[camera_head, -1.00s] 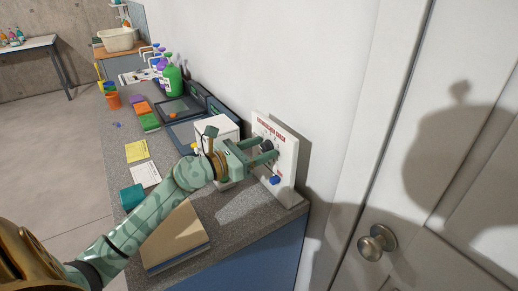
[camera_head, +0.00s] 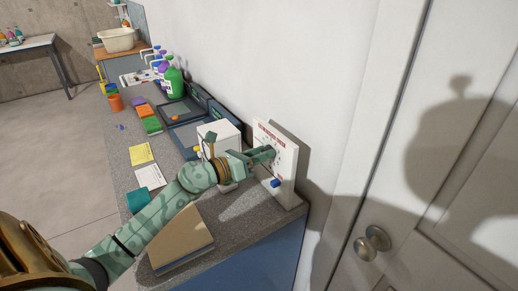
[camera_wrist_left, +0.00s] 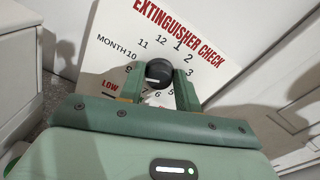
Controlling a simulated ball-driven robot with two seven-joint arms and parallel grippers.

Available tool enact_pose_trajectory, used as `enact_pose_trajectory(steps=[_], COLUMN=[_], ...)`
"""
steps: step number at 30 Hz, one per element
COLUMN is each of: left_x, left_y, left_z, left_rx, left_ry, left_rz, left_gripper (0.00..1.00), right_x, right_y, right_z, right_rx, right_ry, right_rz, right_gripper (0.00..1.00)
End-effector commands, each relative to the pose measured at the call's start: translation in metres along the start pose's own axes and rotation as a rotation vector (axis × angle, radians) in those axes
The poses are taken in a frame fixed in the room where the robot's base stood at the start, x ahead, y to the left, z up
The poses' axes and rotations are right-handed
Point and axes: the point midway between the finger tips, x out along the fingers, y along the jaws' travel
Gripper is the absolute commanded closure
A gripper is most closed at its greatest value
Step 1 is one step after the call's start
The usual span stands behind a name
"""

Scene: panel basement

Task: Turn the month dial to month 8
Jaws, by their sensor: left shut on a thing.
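The white panel (camera_head: 288,170) stands upright at the counter's end and is headed EXTINGUISHER CHECK. Its black round month dial (camera_wrist_left: 158,72) sits inside a ring of printed month numbers. My left gripper (camera_head: 268,154) reaches the panel from the left, and its fingers hide the dial in the head view. In the left wrist view the left gripper (camera_wrist_left: 159,92) has one finger on each side of the dial, shut on it. A small light mark shows low on the dial, but its exact month is unclear. The left finger covers the place of 8. My right gripper is out of view.
A blue knob (camera_head: 275,183) sits low on the panel. A white box (camera_head: 219,135) stands just left of it on the counter. A tan book (camera_head: 182,238) lies under my forearm. A door with a round knob (camera_head: 373,243) is at the right.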

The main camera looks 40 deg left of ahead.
Motion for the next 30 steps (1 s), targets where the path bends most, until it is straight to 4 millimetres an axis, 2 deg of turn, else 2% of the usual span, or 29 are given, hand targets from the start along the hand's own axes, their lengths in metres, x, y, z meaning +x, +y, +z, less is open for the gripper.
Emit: enact_pose_trajectory(steps=[1, 6, 18, 30], left_x=[0.000, 0.000, 0.000, 0.000], left_y=[-0.002, 0.000, 0.002, 0.003], left_z=[0.005, 0.005, 0.003, 0.001], left_rx=[-0.043, -0.204, -0.529, -0.681], left_ry=[-0.003, -0.003, -0.003, -0.003], left_rz=[0.001, 0.001, 0.001, 0.001], left_gripper=[0.90, 0.90, 0.90, 0.90], right_x=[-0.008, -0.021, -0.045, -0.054], right_y=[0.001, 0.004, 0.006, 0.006], right_z=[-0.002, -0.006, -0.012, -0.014], right_rx=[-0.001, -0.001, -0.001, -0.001], right_ry=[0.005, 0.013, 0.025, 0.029], right_rz=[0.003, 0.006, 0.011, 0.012], right_gripper=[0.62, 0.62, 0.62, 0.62])
